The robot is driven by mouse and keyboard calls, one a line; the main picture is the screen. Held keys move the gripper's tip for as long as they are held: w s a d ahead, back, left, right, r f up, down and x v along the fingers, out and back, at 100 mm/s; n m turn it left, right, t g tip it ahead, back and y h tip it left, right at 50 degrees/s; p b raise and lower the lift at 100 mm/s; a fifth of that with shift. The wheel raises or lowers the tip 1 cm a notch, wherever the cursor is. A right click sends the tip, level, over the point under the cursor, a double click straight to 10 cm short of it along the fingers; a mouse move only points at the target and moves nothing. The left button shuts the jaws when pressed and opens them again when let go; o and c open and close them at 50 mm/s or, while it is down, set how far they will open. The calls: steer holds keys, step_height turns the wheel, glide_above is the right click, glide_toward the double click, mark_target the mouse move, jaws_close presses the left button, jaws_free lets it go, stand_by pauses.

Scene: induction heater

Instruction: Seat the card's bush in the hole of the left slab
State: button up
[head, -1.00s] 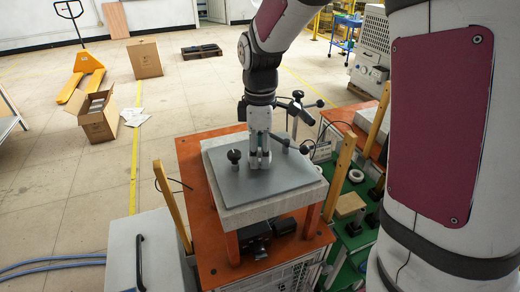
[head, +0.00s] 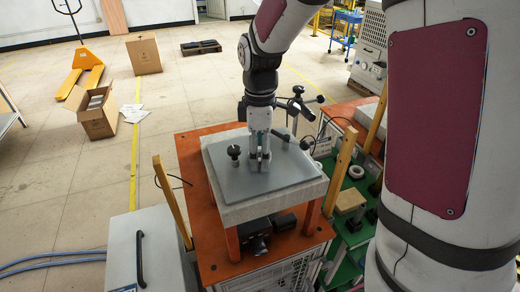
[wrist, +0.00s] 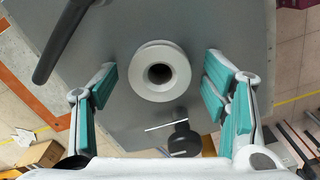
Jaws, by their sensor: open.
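A white round bush (wrist: 139,76) with a dark centre hole shows in the wrist view, against the grey plate (wrist: 235,30). My gripper (wrist: 158,92) is open, with its teal-padded fingers left and right of the bush and gaps on both sides. In the head view my gripper (head: 260,165) points down over the grey plate (head: 285,183) on the pale slab (head: 270,207). The fingers mostly hide the bush there. I cannot tell whether it sits in a hole. I make out no card.
A black knob (head: 234,153) stands left of my gripper; it also shows in the wrist view (wrist: 184,140). A black lever (wrist: 62,42) is near the left finger. Yellow posts (head: 172,203) flank the orange table (head: 210,265). Another white ring (head: 356,172) lies on the green cart.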

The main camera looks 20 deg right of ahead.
step_height(320, 180, up, 12)
stand_by(0.6)
stand_by(0.5)
steer(key=s+r+m+t, duration=0.3)
steer(key=s+m+t, duration=0.2)
steer(key=s+m, duration=0.8)
steer(key=shift+s+r+m+t, duration=0.15)
steer(key=shift+s+m+t, duration=0.15)
steer(key=shift+s, duration=3.25)
